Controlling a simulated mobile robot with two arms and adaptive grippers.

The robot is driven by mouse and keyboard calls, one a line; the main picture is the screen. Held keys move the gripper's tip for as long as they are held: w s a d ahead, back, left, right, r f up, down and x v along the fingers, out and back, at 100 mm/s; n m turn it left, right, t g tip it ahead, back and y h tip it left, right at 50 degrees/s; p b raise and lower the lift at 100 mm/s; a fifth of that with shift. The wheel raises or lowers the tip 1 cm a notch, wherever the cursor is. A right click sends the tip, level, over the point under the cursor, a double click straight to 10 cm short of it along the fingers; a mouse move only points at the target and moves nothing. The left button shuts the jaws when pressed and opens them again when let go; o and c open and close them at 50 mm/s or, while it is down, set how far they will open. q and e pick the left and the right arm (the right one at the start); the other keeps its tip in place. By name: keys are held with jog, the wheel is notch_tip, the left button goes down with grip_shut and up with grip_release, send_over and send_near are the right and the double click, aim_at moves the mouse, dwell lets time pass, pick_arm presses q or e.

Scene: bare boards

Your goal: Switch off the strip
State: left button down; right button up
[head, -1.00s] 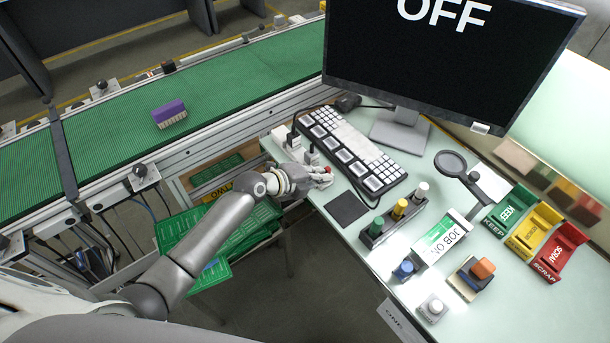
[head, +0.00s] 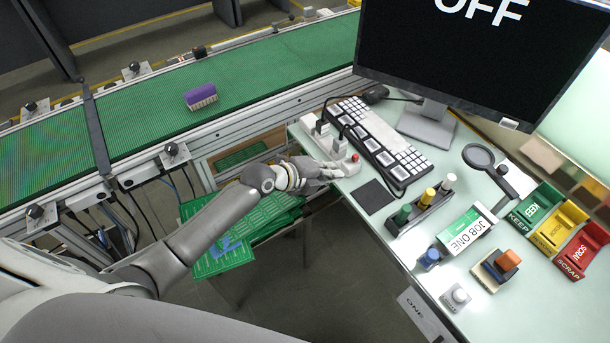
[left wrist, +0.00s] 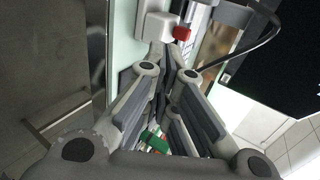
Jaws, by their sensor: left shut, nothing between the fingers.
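The white power strip (head: 333,146) lies along the left edge of the pale bench, with plugs in its far part. Its red switch (head: 355,157) is at the near end. In the left wrist view the strip (left wrist: 155,24) and red switch (left wrist: 182,33) show just beyond the fingers. My left gripper (head: 338,171) is shut and empty, close beside the strip's near end. It also shows from behind in the left wrist view (left wrist: 168,62). I cannot tell whether the tips touch the strip. The switch's position is too small to read. My right gripper is not in view.
A keyboard (head: 384,143) and a monitor (head: 470,50) reading OFF stand behind the strip. A dark pad (head: 376,196) and a row of coloured knobs (head: 424,205) are nearer. Green boards (head: 225,255) lie below my arm. The conveyor (head: 130,125) carries a purple block (head: 201,96).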

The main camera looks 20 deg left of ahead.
pick_arm(q)
jog(key=b+v, duration=0.1)
jog(key=v, duration=0.6)
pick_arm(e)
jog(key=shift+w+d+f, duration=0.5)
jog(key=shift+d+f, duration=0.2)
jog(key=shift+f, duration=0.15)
pick_arm(q)
jog(key=shift+s+r, duration=0.1)
jog(key=shift+r, duration=0.05)
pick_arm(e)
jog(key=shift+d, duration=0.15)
